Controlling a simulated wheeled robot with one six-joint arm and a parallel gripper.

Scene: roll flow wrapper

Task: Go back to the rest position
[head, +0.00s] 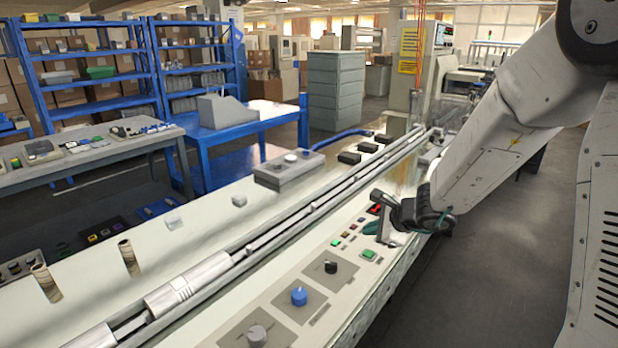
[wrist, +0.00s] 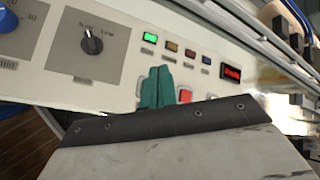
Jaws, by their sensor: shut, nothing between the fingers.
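My gripper (head: 371,229) is at the right side of the wrapper's control panel (head: 285,318) in the head view, with my arm reaching in from the right. In the wrist view the teal fingers of my gripper (wrist: 156,80) are together with nothing between them. They are in front of the panel, by the row of small buttons. A red button (wrist: 185,96) shows just right of the fingertips. I cannot tell whether the fingers touch the panel.
The panel carries a black knob (head: 330,267), a blue knob (head: 299,296), a green button (head: 369,254) and a red display (wrist: 231,72). The long wrapper rail (head: 255,245) runs behind it. A blue table (head: 255,113) stands beyond. Open floor (head: 480,265) lies at the right.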

